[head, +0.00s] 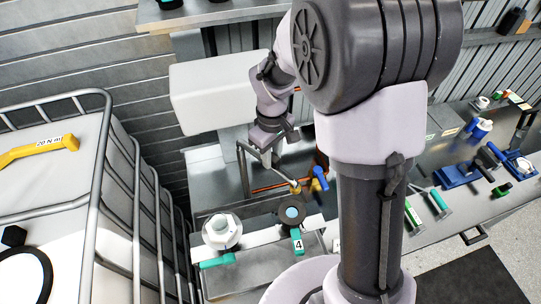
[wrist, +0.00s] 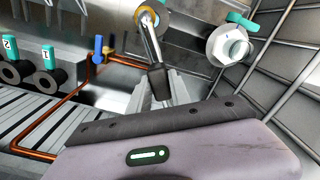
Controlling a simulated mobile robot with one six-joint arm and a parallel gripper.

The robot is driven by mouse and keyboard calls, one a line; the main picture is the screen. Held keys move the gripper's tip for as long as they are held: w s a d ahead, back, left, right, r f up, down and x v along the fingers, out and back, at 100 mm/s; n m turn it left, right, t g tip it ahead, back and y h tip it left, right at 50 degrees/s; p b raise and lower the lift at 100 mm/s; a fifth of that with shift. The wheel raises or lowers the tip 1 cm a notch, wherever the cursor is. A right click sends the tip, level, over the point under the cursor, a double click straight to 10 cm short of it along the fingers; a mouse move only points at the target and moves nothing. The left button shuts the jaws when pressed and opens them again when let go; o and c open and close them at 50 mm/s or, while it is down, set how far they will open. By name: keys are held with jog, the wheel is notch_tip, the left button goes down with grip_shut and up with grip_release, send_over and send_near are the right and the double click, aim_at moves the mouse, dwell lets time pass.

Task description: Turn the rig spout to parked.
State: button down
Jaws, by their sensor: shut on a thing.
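The rig spout (wrist: 150,40) is a slim metal tube with a dark grip at one end and a brass-coloured round end. In the head view its brass end (head: 295,187) points down and right, near a dark round port with a blue centre (head: 291,213). My gripper (wrist: 160,92) is shut on the dark grip of the spout. In the head view my gripper (head: 268,154) is above the metal bench, left of the blue-handled valve (head: 319,178). Its fingertips are small there, and any parked mark cannot be made out.
A white fitting with a teal handle (head: 222,230) stands left of the port. A teal tag marked 4 (head: 297,242) is beside the port. A copper pipe (wrist: 85,85) runs near the spout. A caged white tank (head: 70,190) fills the left side. Tools lie on the right bench.

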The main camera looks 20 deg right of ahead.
jog(key=w+d+n+p, duration=0.4)
jog(key=w+d+n, duration=0.1)
jog(key=w+n, duration=0.2)
jog(key=shift+d, duration=0.25)
dwell(0.3)
jog(key=shift+r+n, duration=0.1)
jog(key=shift+n, duration=0.2)
jog(key=c, duration=1.2)
grip_release()
jog(key=shift+s, duration=0.1)
notch_tip(320, 180, up, 17)
jog(key=shift+r, duration=0.15)
